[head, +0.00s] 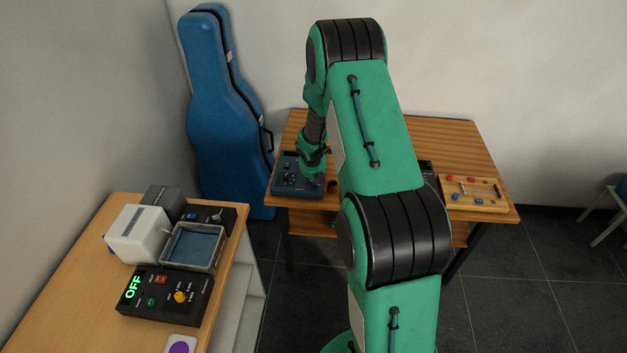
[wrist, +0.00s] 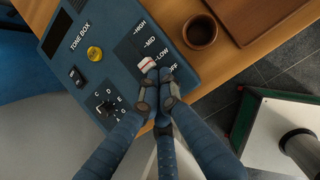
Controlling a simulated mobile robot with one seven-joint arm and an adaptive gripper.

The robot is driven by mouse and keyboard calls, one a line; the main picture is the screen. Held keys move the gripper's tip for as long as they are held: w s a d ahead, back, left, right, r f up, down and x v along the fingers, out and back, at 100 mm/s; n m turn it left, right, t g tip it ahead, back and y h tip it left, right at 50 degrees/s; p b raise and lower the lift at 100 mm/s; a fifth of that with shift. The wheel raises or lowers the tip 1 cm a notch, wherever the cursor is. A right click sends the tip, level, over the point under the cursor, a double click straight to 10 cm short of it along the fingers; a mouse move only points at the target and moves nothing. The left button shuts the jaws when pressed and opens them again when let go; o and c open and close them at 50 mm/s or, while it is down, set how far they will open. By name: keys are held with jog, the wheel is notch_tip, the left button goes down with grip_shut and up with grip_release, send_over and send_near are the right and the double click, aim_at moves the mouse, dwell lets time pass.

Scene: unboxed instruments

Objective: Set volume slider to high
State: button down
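The tone box (wrist: 100,45) is a dark blue panel on the wooden table; it also shows in the head view (head: 284,186). Its volume slider has a white and red knob (wrist: 146,65) beside the LOW label. The HIGH and MID labels lie farther up the track, and OFF lies nearer my gripper. My gripper (wrist: 158,76) has its fingertips close together at the near side of the knob. They look shut, with the knob showing just beyond the tips. Whether they touch it is unclear. In the head view my arm hides part of the table.
The box also carries a yellow button (wrist: 95,53), a small switch (wrist: 77,76) and a rotary knob (wrist: 107,107). A wooden board (head: 474,195) with small controls lies at the table's right.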

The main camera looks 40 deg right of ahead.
jog(key=shift+w+d+r+p, duration=0.15)
jog(key=shift+w+d+p, duration=1.25)
jog(key=shift+p, duration=0.85)
jog(key=shift+w+d+p, duration=0.35)
jog(key=shift+p, duration=0.1)
jog(key=shift+s+a+f, duration=0.15)
jog(key=shift+f, duration=0.1)
jog(key=shift+s+a+b, duration=0.75)
jog(key=shift+b, duration=0.15)
jog(key=shift+s+a+f+b, duration=0.1)
jog(key=shift+s+a+b, duration=0.45)
jog(key=shift+s+a, duration=0.05)
jog(key=p+v, duration=0.3)
jog(key=v, duration=0.7)
jog(key=shift+w+d+r, duration=0.1)
jog(key=shift+r, duration=0.15)
